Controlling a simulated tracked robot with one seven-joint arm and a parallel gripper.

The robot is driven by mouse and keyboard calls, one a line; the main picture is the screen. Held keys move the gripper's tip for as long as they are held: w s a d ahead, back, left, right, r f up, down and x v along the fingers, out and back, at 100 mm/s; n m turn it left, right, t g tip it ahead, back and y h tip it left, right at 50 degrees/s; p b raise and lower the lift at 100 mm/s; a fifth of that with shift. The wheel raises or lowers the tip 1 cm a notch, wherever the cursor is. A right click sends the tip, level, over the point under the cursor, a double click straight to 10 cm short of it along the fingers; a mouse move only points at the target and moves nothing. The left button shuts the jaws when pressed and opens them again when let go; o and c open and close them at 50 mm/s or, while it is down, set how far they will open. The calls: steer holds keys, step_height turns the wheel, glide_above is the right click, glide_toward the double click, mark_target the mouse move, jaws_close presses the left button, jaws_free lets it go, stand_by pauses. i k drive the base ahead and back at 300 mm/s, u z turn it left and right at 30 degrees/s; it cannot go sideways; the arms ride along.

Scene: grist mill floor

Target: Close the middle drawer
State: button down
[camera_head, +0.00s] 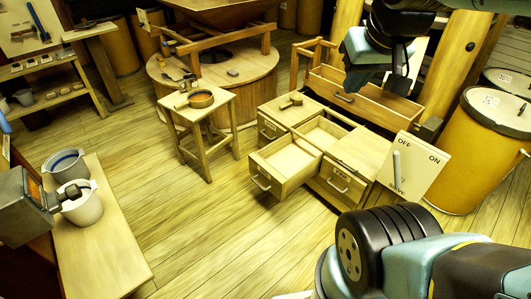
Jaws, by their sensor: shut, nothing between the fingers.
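A low wooden cabinet (360,147) stands near the centre with drawers side by side. Its middle drawer (268,180) is pulled out toward the lower left; its inside looks empty, and a handle shows on its front. The left drawer (270,129) and the right drawer (338,186) are flush with the cabinet. My gripper (402,68) is at the upper right, above and behind the cabinet, apart from the middle drawer. It is shut and empty. Its fingers are dark and partly hard to make out.
A mallet (291,101) lies on the cabinet top. A stool (205,110) with a bowl stands left of the drawer. A sieve switch panel (408,166) is at the right, and a wooden box (365,103) is behind the cabinet. Bare floor (210,235) lies in front of the open drawer.

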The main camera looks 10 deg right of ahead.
mark_target(282, 166)
steer(key=z, duration=0.15)
steer(key=i, duration=1)
steer(key=u, duration=0.05)
